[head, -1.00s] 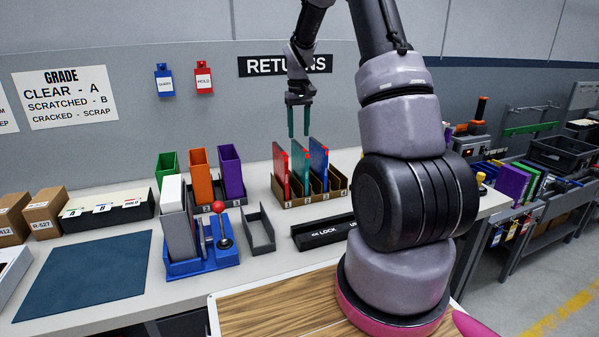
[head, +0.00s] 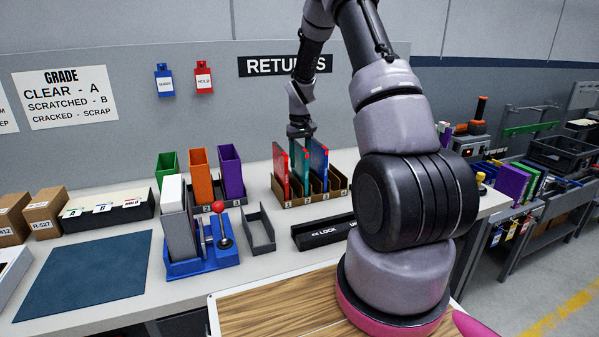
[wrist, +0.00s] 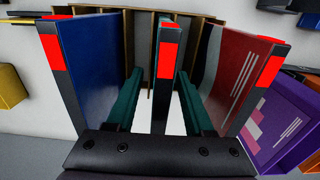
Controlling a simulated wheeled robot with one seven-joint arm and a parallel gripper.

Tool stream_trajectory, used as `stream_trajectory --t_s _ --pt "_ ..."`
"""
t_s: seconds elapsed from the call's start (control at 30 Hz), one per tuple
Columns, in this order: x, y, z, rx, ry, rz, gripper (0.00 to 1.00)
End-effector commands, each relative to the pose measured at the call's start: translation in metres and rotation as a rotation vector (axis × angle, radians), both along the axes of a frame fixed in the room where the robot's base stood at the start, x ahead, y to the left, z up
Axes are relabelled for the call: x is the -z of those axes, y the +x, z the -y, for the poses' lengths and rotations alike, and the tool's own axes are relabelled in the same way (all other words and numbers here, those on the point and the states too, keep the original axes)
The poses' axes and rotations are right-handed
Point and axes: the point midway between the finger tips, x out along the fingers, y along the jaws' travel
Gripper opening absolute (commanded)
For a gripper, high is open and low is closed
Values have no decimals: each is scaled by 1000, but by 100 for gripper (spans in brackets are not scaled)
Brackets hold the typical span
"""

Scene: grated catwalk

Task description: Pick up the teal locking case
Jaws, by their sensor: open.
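The teal locking case (head: 299,174) stands upright in a brown slotted rack (head: 285,203), between a red case (head: 281,170) and a blue case (head: 318,168). In the wrist view it shows edge-on as a dark spine with a red top block (wrist: 168,52). My gripper (head: 301,150) is low over the rack, pointing down. In the wrist view its two dark teal fingers (wrist: 162,95) are open, one on each side of the teal case, with gaps visible beside it. The fingertips are down between the neighbouring cases.
The blue case (wrist: 92,60) and red case (wrist: 232,75) stand close outside the fingers. A grey open tray (head: 260,236), a black LOCK/UNLOCK bar (head: 322,232) and a blue stand (head: 203,261) are in front. The blue mat (head: 85,275) is clear.

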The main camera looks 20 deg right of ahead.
Motion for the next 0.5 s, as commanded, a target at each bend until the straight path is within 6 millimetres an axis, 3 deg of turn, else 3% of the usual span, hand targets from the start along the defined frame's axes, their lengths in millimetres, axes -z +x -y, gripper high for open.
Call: stream_trajectory --t_s 0.1,0.13,0.23,0.27,0.5 --pt "0 0 0 0 0 0 52" --pt "0 0 0 0 0 0 45" --pt "0 0 0 0 0 0 7" --pt "0 0 0 0 0 0 0" --pt "-1 0 0 0 0 0 0"
